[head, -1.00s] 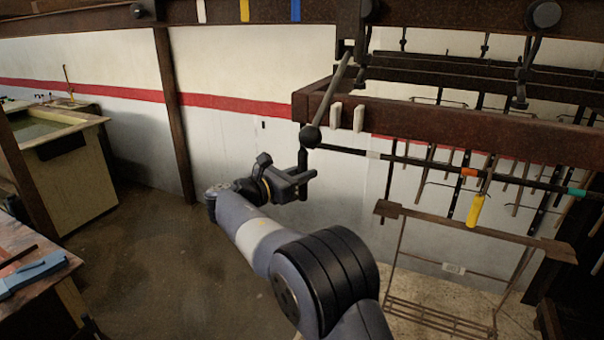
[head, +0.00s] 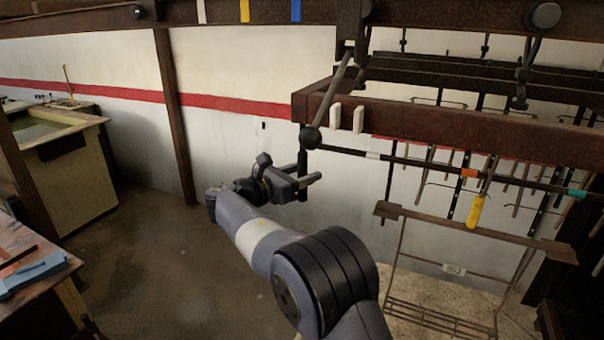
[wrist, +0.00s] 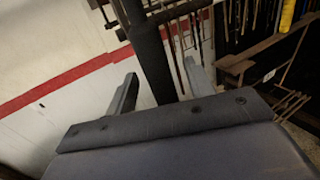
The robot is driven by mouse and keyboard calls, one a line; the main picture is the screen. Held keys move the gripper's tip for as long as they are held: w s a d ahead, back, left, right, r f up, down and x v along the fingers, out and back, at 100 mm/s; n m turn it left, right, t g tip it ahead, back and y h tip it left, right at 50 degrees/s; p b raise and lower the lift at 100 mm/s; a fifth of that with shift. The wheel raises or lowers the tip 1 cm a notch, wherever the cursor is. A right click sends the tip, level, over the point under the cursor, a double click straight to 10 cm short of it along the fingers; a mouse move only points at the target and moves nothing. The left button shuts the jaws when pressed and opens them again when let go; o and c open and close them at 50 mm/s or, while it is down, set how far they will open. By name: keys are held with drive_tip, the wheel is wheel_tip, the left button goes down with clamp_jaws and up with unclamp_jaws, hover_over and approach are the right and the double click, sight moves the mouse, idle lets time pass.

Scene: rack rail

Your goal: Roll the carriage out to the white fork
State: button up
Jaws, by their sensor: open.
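The carriage, a brown beam frame (head: 440,122), hangs at the right from the overhead rail (head: 420,15). A sloping rod (head: 336,85) runs down to a dark ball, with a black upright grip (head: 303,160) below it. My gripper (head: 309,185) is open at the grip's lower end. In the wrist view the black grip (wrist: 150,58) stands between the two spread fingers of my gripper (wrist: 160,88); contact cannot be told. A white mark (head: 201,11) is on the overhead rail at upper left. Two pale prongs (head: 346,117) stand on the beam. I cannot tell which is the white fork.
Yellow (head: 244,11) and blue (head: 295,10) marks sit on the rail. A brown post (head: 174,115) stands left of my arm. A tank (head: 65,165) and a bench (head: 35,262) are at the left. The floor between is clear. A rack (head: 430,310) hangs at the right.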

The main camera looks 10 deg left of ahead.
drive_tip(key=shift+o, duration=0.3)
drive_tip(key=shift+s+a, duration=0.1)
drive_tip(key=v, duration=0.8)
drive_tip(key=shift+s+a, duration=0.25)
drive_tip(key=shift+s, duration=0.05)
idle(0.5)
drive_tip(key=shift+f, duration=0.1)
drive_tip(key=b+v, duration=0.2)
drive_tip(key=v, duration=0.8)
drive_tip(key=shift+s+a+b, duration=0.25)
drive_tip(key=shift+s+b, duration=0.05)
drive_tip(key=shift+o, duration=0.4)
idle(1.9)
